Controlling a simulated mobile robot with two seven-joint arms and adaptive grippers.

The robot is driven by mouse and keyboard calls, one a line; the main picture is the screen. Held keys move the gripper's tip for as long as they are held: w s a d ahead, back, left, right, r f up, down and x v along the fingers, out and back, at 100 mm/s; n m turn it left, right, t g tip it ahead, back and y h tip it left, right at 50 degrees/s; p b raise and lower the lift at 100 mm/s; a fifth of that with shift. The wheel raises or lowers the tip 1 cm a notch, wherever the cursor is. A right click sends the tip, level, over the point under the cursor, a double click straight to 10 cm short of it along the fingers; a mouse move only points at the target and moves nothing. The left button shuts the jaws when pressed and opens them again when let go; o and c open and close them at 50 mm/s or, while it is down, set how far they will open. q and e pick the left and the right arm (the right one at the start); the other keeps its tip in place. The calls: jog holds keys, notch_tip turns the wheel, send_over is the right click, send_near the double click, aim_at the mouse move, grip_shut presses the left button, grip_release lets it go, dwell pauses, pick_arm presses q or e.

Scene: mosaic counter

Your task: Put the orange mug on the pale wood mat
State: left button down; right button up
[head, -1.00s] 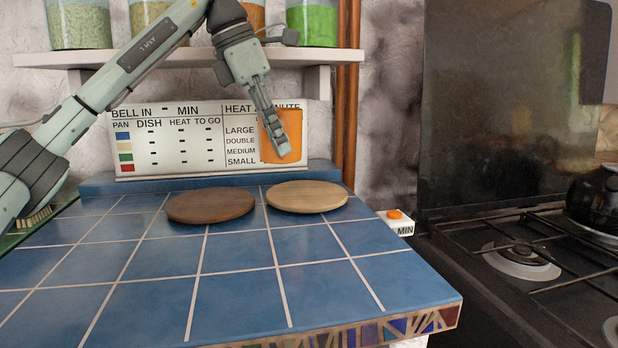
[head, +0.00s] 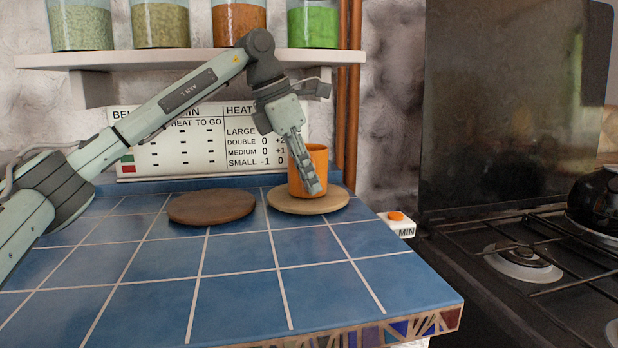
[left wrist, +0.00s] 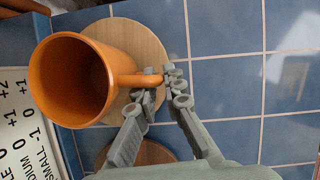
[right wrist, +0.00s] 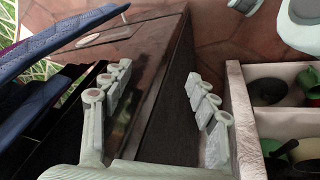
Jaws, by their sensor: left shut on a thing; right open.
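The orange mug (head: 318,158) is upright over the pale wood mat (head: 325,205) at the back right of the counter in the head view. Its base looks to be at or very near the mat's surface; I cannot tell if it touches. My left gripper (head: 313,186) is shut on the mug's handle. The left wrist view also shows the mug (left wrist: 72,80), empty inside, with the gripper (left wrist: 165,85) on its handle and the mat (left wrist: 140,40) behind. My right gripper (right wrist: 160,90) is open and empty, away from the counter top.
A dark wood mat (head: 210,207) lies left of the pale one. A sign board (head: 180,150) stands behind. A white box with an orange button (head: 397,222) sits at the right edge, near the stove (head: 520,265). The front tiles are clear.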

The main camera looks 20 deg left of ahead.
pick_arm(q)
jog(key=shift+f, duration=0.15)
jog(key=c, duration=1.6)
grip_release()
pick_arm(e)
jog(key=shift+s+f, duration=0.15)
jog(key=shift+s, duration=0.1)
pick_arm(q)
jog(key=shift+r, duration=0.2)
jog(key=v, duration=0.7)
jog(key=shift+a+r, duration=0.1)
jog(key=shift+r, duration=0.1)
pick_arm(e)
jog(key=shift+w+f, duration=0.25)
jog(key=shift+f, duration=0.4)
jog(key=shift+r, duration=0.1)
